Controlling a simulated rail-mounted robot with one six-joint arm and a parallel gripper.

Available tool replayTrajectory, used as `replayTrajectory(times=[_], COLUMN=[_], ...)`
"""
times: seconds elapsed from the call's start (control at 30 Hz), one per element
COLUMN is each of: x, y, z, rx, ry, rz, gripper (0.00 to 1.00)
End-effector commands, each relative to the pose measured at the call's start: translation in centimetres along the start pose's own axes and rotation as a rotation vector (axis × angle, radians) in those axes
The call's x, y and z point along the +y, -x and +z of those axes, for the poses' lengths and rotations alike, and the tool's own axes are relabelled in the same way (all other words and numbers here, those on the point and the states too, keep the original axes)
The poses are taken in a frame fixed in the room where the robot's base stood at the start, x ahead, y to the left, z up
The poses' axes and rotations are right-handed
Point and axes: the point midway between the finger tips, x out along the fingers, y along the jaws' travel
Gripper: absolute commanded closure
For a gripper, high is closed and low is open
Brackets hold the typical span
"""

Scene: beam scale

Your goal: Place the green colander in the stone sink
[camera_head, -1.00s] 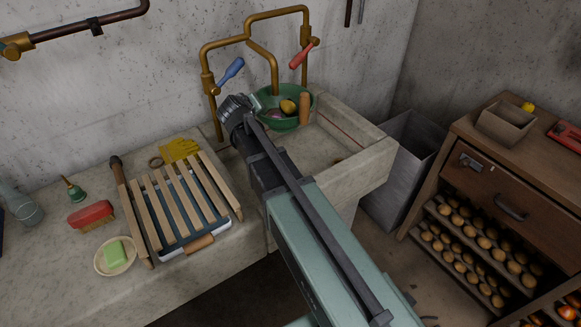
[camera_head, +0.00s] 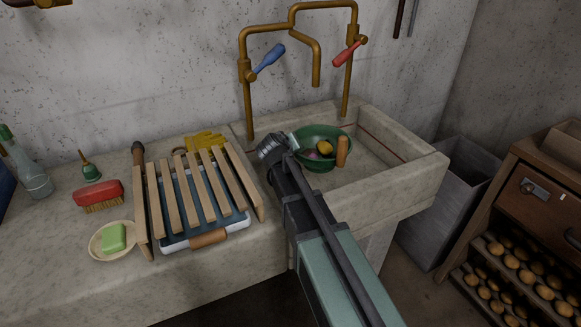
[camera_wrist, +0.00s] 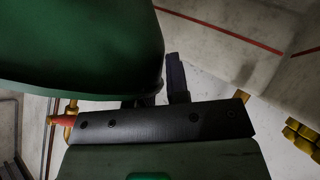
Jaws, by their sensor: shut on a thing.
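The green colander (camera_head: 318,166) is over the left part of the stone sink (camera_head: 415,184), below the tap spout, with its opening upward. Yellow and pink items and a wooden handle (camera_head: 342,152) show in or at it. My gripper (camera_head: 293,143) is shut on the colander's left rim. In the wrist view, the colander's green wall (camera_wrist: 80,45) fills the upper left and its rim meets my dark fingers (camera_wrist: 160,92). The colander hides the sink floor beneath it, so I cannot tell whether it touches the bottom.
Brass taps with a blue handle (camera_head: 270,58) and a red handle (camera_head: 347,54) rise behind the sink. A slatted wooden rack (camera_head: 195,195) lies on the counter left of my arm. A grey bin (camera_head: 450,195) stands right of the sink. The sink's right part looks clear.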

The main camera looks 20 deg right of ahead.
Motion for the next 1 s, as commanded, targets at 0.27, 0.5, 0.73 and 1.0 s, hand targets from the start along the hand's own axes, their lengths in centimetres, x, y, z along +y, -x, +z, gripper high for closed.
replayTrajectory(times=[0.27, 0.5, 0.73, 1.0], x=[-2.4, -2.2, -2.6, -2.8], y=[-2.3, -2.2, -2.6, -2.7], z=[2.9, 2.7, 3.2, 3.4], rx=[0.001, 0.0, 0.001, 0.0], ry=[0.001, 0.001, 0.001, 0.0], rz=[0.0, 0.0, 0.0, 0.0], gripper=[1.0, 1.0, 1.0, 0.78])
